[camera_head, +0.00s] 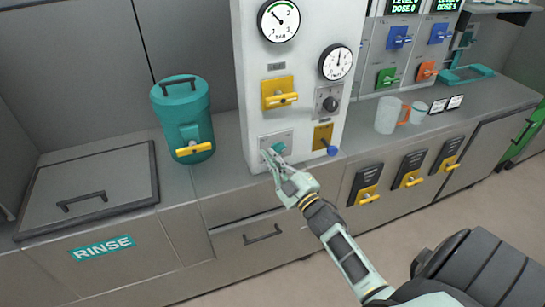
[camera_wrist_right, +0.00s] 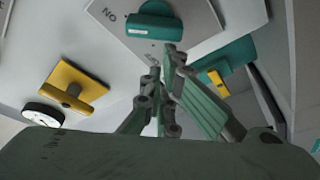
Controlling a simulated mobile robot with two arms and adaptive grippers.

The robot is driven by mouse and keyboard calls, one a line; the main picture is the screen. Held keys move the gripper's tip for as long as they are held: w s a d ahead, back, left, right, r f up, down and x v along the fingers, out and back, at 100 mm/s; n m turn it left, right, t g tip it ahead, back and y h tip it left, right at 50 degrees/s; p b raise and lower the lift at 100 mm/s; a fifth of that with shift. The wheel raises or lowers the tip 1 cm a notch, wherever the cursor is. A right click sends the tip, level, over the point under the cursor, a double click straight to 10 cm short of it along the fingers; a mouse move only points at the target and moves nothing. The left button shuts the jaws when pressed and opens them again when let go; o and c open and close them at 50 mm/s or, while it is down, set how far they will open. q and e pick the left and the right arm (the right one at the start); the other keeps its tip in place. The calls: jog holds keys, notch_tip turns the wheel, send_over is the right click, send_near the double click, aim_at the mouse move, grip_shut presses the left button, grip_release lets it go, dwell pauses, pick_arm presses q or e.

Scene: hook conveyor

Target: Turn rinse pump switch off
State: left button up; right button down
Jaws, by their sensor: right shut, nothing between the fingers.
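The rinse pump switch (camera_head: 279,147) is a teal rocker or knob on a pale plate, low on the left of the white panel. In the right wrist view the teal switch (camera_wrist_right: 153,22) is at the top centre, on a plate with upside-down lettering that seems to read ON beside it. My right gripper (camera_head: 268,156) is shut and empty, with its fingertips right at the switch plate. In the right wrist view the closed fingertips (camera_wrist_right: 174,48) are just beside the switch; I cannot tell whether they touch it. My left gripper is not in view.
The white panel (camera_head: 250,95) also bears gauges, a yellow valve handle (camera_head: 279,93), a black knob (camera_head: 330,104) and a blue-ended lever (camera_head: 332,150). A teal canister (camera_head: 183,115) stands left of it. A clear beaker (camera_head: 387,115) stands to its right on the counter.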

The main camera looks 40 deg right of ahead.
jog(key=shift+a+f+n+g+y, duration=0.15)
jog(key=shift+f+n+y, duration=0.1)
jog(key=shift+n, duration=0.55)
jog(key=shift+a+f+n+g+y, duration=0.15)
jog(key=shift+f+n+y, duration=0.1)
jog(key=shift+n, duration=0.55)
jog(key=shift+s+d+f+n+g+h+p, duration=0.15)
jog(key=shift+d+f+n+g+p, duration=0.5)
jog(key=shift+n, duration=1.75)
jog(key=shift+d+f+n+g+h+p, duration=0.15)
jog(key=shift+f+n+g+p, duration=1)
jog(key=shift+n, duration=1.25)
jog(key=shift+s+d+f+n+g+h+p, duration=0.15)
jog(key=shift+d+f+n+g+p, duration=0.35)
jog(key=shift+n+p, duration=1.3)
jog(key=shift+w+a+f+n+b, duration=0.1)
jog(key=shift+a+f+n+b, duration=0.05)
jog(key=shift+n+b, duration=0.5)
